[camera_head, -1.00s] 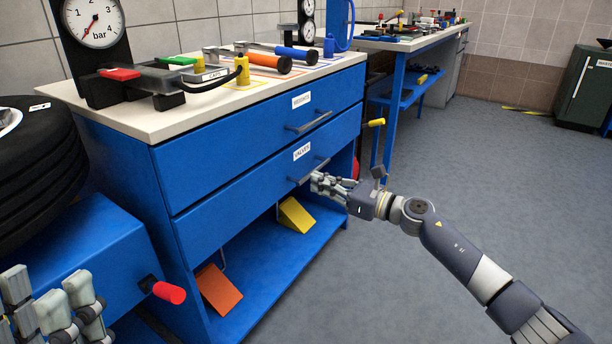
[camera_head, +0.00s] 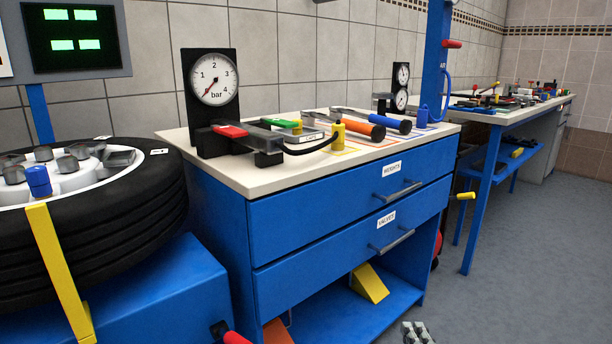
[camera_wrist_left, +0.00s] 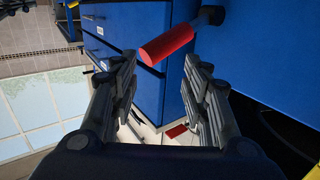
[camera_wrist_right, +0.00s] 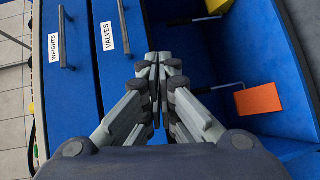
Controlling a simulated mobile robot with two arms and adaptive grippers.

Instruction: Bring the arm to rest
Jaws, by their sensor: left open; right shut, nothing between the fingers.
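My right gripper (camera_head: 416,332) shows only as fingertips at the bottom edge of the head view, below and apart from the drawers. In the right wrist view its fingers (camera_wrist_right: 158,65) are together and empty, in front of the blue cabinet. My left gripper (camera_wrist_left: 160,75) is open and empty in the left wrist view; it is out of the head view. A red handle (camera_wrist_left: 167,45) lies beyond its fingertips, and I cannot tell how far. The WEIGHTS drawer (camera_head: 340,205) and VALVES drawer (camera_head: 330,255) look shut.
The cabinet top (camera_head: 265,181) holds a pressure gauge (camera_head: 213,79) and several tools. Yellow (camera_head: 370,284) and orange (camera_wrist_right: 258,99) wedges sit on its lower shelf. A tyre (camera_head: 110,220) is at left. A workbench (camera_head: 500,118) stands at right, with clear floor (camera_head: 490,310) before it.

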